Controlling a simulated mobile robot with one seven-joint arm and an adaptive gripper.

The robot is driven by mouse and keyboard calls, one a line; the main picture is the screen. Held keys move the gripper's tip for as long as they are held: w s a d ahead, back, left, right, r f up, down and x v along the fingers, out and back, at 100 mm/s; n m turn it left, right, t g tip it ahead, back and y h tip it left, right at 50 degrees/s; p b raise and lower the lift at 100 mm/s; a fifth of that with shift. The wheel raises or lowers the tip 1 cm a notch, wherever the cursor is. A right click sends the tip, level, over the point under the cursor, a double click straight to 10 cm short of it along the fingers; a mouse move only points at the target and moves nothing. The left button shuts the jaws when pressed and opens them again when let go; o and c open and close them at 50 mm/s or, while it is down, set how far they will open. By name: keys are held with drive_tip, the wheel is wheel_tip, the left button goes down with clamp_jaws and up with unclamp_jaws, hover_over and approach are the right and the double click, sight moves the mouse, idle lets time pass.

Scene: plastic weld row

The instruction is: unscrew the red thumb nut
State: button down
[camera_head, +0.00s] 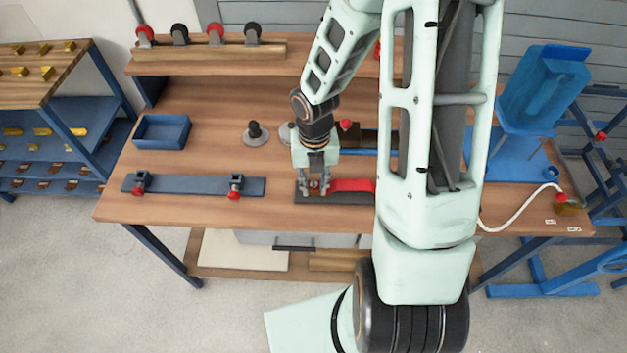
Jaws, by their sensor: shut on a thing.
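My gripper (314,187) points down at the front middle of the wooden bench. Its fingers are shut on a small red piece, the red thumb nut (314,184), mostly hidden between the fingertips. The nut is over the left part of a dark base plate (335,198). A flat red strip (352,185) lies on that plate, just right of the fingers. Its right end is hidden behind my arm.
A blue-grey rail (190,185) with two red-knobbed clamps lies to the left. A blue tray (161,131) and a black-knobbed disc (255,134) stand behind. A shelf (205,61) holds several knobbed pieces. A blue stand (541,95) is at right.

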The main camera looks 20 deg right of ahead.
drive_tip(key=shift+w+d, duration=0.1)
drive_tip(key=c, duration=1.7)
unclamp_jaws()
drive_tip(key=m, duration=0.5)
drive_tip(key=shift+w+a+f+b, duration=0.1)
drive_tip(key=shift+a+b, duration=0.15)
drive_tip(key=shift+b, duration=0.15)
drive_tip(key=m, duration=0.2)
drive_tip(key=m+b, duration=0.1)
drive_tip(key=m, duration=0.2)
drive_tip(key=shift+w+a+m, duration=0.1)
drive_tip(key=shift+w+m, duration=0.1)
drive_tip(key=shift+m, duration=0.1)
drive_tip(key=m, duration=0.2)
drive_tip(key=m+b, duration=0.1)
drive_tip(key=m, duration=0.1)
drive_tip(key=m+b, duration=0.1)
drive_tip(key=m, duration=0.1)
drive_tip(key=shift+w+a, duration=0.1)
drive_tip(key=shift+w, duration=0.2)
drive_tip(key=m, duration=0.3)
drive_tip(key=m+b, duration=0.1)
drive_tip(key=m, duration=0.2)
drive_tip(key=shift+w+a, duration=0.15)
drive_tip(key=shift+w, duration=0.05)
